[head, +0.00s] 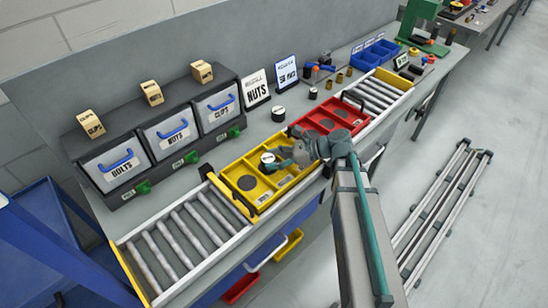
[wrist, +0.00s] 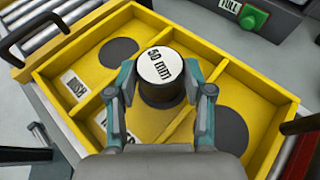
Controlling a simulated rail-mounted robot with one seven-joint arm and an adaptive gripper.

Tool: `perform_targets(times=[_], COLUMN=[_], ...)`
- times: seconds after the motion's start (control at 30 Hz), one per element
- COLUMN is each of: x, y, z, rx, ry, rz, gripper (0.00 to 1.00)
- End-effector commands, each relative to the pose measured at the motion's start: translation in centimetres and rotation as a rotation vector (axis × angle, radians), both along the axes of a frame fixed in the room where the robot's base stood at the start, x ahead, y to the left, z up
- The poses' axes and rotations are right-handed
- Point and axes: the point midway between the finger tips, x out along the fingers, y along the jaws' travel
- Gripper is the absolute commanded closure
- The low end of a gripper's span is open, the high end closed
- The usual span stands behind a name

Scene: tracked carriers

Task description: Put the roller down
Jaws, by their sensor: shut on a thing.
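The roller, a short dark cylinder with a white top marked "50 mm" (wrist: 161,66), is upright between my gripper's fingers. In the head view the roller's white top (head: 267,157) shows over the yellow carrier (head: 232,177). My gripper (wrist: 161,90) is shut on it, one finger on each side; the gripper also shows in the head view (head: 278,160). The yellow carrier (wrist: 52,98) has several compartments with dark round spots and white labels. The roller is over its middle part and hides what is beneath. I cannot tell whether its base touches the floor.
A red carrier (head: 337,112) stands just to the right on the same roller track (head: 165,240). Bins of bolts, nuts and clips (head: 170,135) line the back. Two similar white-topped cylinders (head: 278,113) (head: 313,93) stand on the bench behind.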

Motion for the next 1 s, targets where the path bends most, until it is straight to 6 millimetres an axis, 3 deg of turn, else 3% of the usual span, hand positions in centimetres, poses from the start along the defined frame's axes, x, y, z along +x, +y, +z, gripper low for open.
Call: perform_targets(times=[0.47, 0.5, 0.6, 0.63, 1.0], x=[0.01, 0.01, 0.02, 0.02, 0.03], y=[-0.01, -0.01, -0.01, -0.01, -0.01], z=[-0.82, -0.82, -0.80, -0.80, -0.68], rx=[0.001, 0.000, 0.000, 0.000, 0.000], ry=[0.000, 0.000, 0.000, 0.000, 0.000], rz=[-0.001, -0.001, -0.001, -0.001, -0.001], gripper=[0.93, 0.44, 0.27, 0.24, 0.24])
